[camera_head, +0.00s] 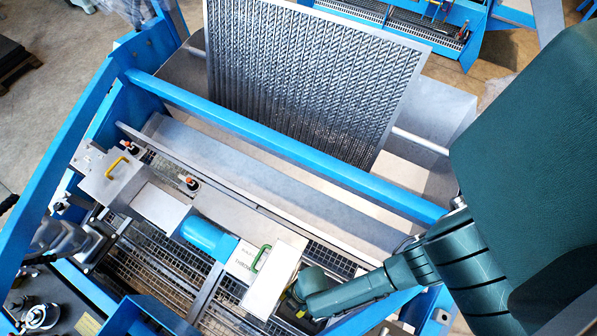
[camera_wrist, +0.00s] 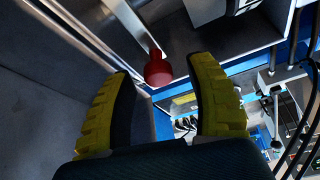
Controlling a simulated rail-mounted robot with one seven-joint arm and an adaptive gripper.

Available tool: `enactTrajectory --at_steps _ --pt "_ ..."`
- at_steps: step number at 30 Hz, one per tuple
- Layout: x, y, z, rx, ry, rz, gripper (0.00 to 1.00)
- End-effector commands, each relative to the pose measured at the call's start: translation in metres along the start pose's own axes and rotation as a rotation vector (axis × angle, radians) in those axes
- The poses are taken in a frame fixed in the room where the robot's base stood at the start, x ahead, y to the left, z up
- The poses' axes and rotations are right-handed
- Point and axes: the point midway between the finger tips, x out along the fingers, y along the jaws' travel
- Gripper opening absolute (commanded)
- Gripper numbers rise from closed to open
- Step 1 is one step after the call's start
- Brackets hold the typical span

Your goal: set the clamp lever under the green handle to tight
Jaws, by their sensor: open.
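The green handle (camera_head: 262,258) sits on a light metal box (camera_head: 275,282) at the lower middle of the head view. My gripper (camera_head: 294,298) is low beside the right side of this box, partly hidden by my arm. In the wrist view my gripper (camera_wrist: 161,70) is open, its two yellow fingers spread. A lever with a red knob (camera_wrist: 158,70) shows between the fingertips, its flat metal bar running to the upper left. I see no finger closed on the knob; whether one touches it, I cannot tell. The lever is hidden in the head view.
A blue cylinder (camera_head: 208,237) lies left of the box. A yellow handle (camera_head: 117,167) and two orange-topped knobs (camera_head: 134,147) (camera_head: 191,183) are further left. A blue crossbar (camera_head: 290,148) and an upright sieve frame (camera_head: 310,75) stand behind. In the wrist view, grey walls border the fingers.

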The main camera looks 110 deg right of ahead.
Motion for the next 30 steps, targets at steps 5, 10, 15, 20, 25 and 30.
enactTrajectory --at_steps 5,10,15,20,25,30 --pt "-0.027 0.000 0.001 0.003 0.001 0.002 0.56" --pt "-0.071 0.000 0.001 0.004 0.002 0.003 0.56" --pt "-0.105 0.000 0.001 0.005 0.001 0.001 0.56" --pt "-0.118 0.000 0.000 0.002 0.000 0.000 0.56" --pt "-0.119 0.000 0.000 0.000 0.000 0.000 0.56" --pt "-0.119 0.000 0.000 0.000 0.000 0.000 0.56"
